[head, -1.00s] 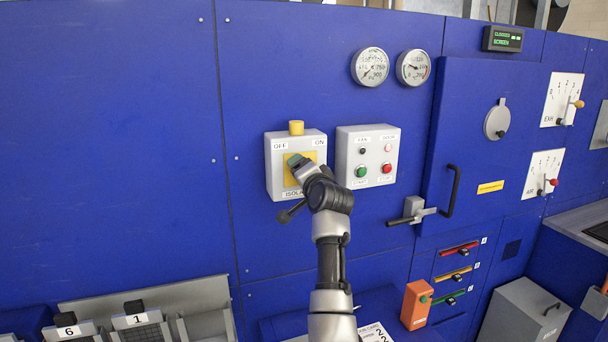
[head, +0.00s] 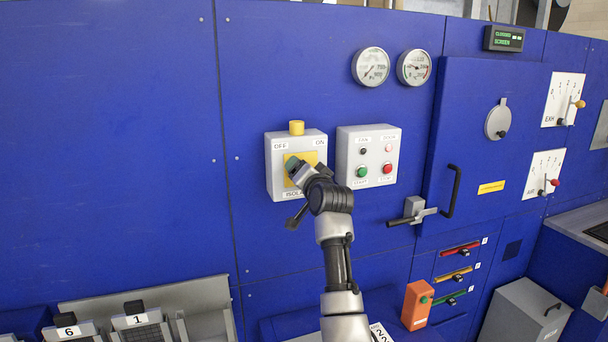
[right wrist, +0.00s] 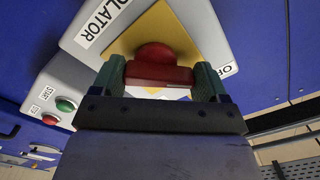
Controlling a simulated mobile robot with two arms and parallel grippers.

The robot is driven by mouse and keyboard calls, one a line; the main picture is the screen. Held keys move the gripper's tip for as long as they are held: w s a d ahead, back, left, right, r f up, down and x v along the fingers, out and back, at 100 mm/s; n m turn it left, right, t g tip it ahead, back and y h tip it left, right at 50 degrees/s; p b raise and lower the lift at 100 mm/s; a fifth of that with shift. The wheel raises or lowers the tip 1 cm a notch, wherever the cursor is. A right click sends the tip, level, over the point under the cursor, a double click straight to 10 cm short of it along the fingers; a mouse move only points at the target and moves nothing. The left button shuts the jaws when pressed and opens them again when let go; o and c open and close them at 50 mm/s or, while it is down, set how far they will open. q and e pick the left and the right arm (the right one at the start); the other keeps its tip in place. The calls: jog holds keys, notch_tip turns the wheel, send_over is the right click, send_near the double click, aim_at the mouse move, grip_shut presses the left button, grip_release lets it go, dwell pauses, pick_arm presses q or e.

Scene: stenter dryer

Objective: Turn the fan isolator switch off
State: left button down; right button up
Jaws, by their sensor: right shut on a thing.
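The fan isolator is a pale grey box (head: 273,177) on the blue wall in the head view, with a yellow plate (head: 310,158), an OFF label at top left and an ON label at top right. My right gripper (head: 292,164) is at the front of the plate and covers the knob there. In the right wrist view the red knob (right wrist: 158,73) sits between the green fingertips of my right gripper (right wrist: 160,80), which is shut on its bar. The box looks strongly rotated in that view. My left gripper is not in view.
A grey button box (head: 346,150) with fan and door controls is close on the right of the isolator. A yellow cylinder (head: 296,127) tops the isolator box. A door latch handle (head: 412,215) and an orange box (head: 416,305) are further right. The wall at left is clear.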

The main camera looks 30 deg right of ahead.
jog(key=o, duration=0.6)
jog(key=shift+r, duration=0.35)
jog(key=shift+c, duration=0.2)
jog(key=o, duration=0.4)
jog(key=shift+w+f, duration=0.1)
jog(key=shift+f, duration=0.2)
jog(key=shift+c, duration=0.2)
jog(key=b+v, duration=0.3)
jog(key=v, duration=0.7)
jog(key=shift+s+b, duration=0.4)
